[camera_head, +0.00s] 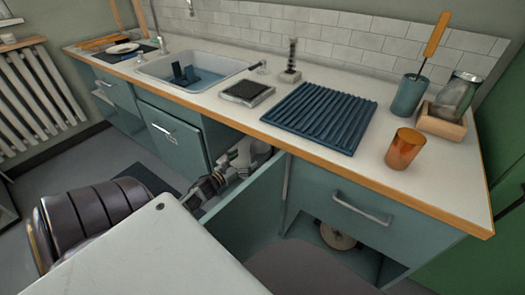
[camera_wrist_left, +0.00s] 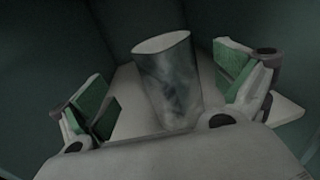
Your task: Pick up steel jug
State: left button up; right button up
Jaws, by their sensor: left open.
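The steel jug (camera_wrist_left: 168,85) stands upright on a pale shelf inside a dark cabinet in the left wrist view. It is a grey, mottled metal vessel with an open rim. My left gripper (camera_wrist_left: 163,65) is open, with one green-padded finger on each side of the jug. Gaps show between the jug and the fingers, and its lower part is hidden by the gripper body. In the head view my left gripper (camera_head: 238,160) reaches into the cabinet behind the open door; I cannot make out the jug clearly there. My right gripper is not in view.
The open teal cabinet door (camera_head: 245,215) stands close beside my left arm. The worktop (camera_head: 225,110) above holds a dark ribbed mat (camera_head: 320,115), an orange cup (camera_head: 404,149), a teal utensil pot (camera_head: 409,96) and a wooden box (camera_head: 441,124). A sink (camera_head: 190,68) is further left.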

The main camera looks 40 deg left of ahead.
aim_at(253, 154)
pick_arm(q)
jog(key=shift+w, duration=0.95)
jog(key=shift+w+b, duration=0.4)
jog(key=shift+w, duration=1.3)
jog(key=shift+d, duration=0.1)
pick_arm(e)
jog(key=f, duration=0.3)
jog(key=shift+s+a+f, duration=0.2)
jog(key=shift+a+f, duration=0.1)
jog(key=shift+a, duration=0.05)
pick_arm(q)
jog(key=shift+w, duration=0.1)
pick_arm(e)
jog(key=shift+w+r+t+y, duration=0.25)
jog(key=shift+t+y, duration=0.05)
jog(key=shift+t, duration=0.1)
pick_arm(q)
jog(key=shift+w+d+b, duration=0.15)
jog(key=shift+w+b, duration=0.4)
jog(key=shift+w+d+b, duration=0.15)
jog(key=shift+w+b, duration=0.2)
jog(key=shift+w, duration=0.4)
jog(key=shift+w+d+b, duration=0.1)
jog(key=shift+w+b, duration=0.3)
jog(key=shift+w, duration=0.8)
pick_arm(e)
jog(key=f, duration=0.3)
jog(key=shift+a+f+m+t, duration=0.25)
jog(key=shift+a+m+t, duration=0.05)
